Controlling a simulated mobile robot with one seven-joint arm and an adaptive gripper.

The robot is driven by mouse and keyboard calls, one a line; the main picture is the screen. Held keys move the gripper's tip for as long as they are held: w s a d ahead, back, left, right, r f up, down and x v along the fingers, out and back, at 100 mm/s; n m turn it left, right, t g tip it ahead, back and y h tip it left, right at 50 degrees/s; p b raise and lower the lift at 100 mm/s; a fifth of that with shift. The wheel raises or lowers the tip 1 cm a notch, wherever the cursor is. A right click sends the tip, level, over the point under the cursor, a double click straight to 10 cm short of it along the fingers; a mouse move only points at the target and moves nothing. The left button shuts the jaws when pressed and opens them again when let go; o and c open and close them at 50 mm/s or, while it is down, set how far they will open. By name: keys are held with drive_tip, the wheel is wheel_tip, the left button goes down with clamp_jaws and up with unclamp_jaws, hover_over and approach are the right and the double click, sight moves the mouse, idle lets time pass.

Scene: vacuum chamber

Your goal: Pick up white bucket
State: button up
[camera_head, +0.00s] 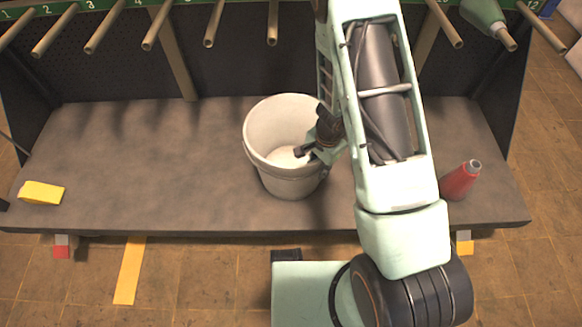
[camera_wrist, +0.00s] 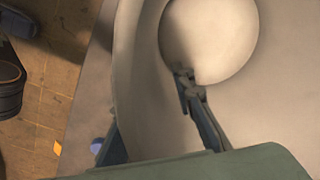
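The white bucket (camera_head: 270,135) stands upright on the grey bench shelf, near its middle. Its open top faces up, and my arm covers part of its right side. My gripper (camera_head: 312,160) is at the bucket's right rim. In the wrist view the bucket (camera_wrist: 145,60) fills the middle, with its round bottom at the top. My gripper (camera_wrist: 150,118) has its fingers spread there, one inside the bucket and one outside, with the wall between them. I cannot tell whether either finger touches the wall.
A yellow block (camera_head: 41,193) lies at the shelf's left end. Several pegs (camera_head: 272,22) jut from the rack above.

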drive_tip(key=shift+f, duration=0.55)
clamp_jaws()
drive_tip(key=shift+w+r, duration=0.1)
